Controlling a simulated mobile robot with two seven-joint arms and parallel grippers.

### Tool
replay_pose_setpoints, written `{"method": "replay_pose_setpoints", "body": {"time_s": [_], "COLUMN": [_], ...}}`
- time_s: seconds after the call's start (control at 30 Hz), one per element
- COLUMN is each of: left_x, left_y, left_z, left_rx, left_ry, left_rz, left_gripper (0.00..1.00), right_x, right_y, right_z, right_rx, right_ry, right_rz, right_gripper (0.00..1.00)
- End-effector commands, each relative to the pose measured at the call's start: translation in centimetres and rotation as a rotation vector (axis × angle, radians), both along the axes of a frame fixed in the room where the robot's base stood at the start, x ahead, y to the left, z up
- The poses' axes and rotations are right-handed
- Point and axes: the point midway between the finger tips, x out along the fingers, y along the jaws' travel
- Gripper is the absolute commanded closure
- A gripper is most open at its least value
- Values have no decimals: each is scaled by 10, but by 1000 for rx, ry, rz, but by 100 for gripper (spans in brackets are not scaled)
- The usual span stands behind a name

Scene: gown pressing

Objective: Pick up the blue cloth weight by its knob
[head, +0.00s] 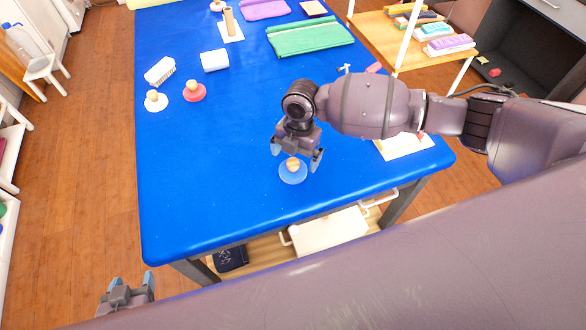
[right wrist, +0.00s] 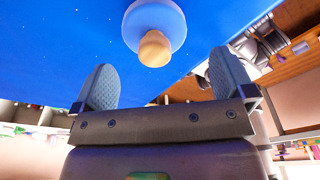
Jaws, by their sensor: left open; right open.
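The blue cloth weight (head: 293,175) is a light-blue disc with a round wooden knob, upright on the blue table near its front edge. My right gripper (head: 296,160) is open and empty, with its fingers reaching down on either side of the weight in the head view. My left gripper (head: 127,287) is open and empty at the lower left, off the table.
The blue table (head: 190,200) is bare left of the weight. A red weight (head: 194,92), a white weight (head: 155,101), a brush (head: 160,71) and a white block (head: 215,60) stand farther back. A green folded cloth (head: 310,38) lies at the back.

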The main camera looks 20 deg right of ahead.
Motion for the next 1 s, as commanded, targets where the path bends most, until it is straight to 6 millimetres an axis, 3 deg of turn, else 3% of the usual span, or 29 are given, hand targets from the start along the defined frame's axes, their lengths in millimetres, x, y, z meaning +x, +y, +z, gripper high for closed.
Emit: {"method": "replay_pose_setpoints", "body": {"time_s": [0.4,0.7,1.0], "left_x": [2,2,2], "left_y": [0,-1,-1], "left_z": [2,2,2], "left_rx": [-1,-1,-1], "left_ry": [-4,-5,-5], "left_rz": [-1,-1,-1], "left_gripper": [39,39,39], "right_x": [0,-1,-1], "right_y": [8,8,8], "right_z": [-47,-50,-50], "right_rx": [0,1,1], "right_ry": [0,-1,-1], "right_rz": [-1,0,-1], "right_gripper": [0,0,46]}}
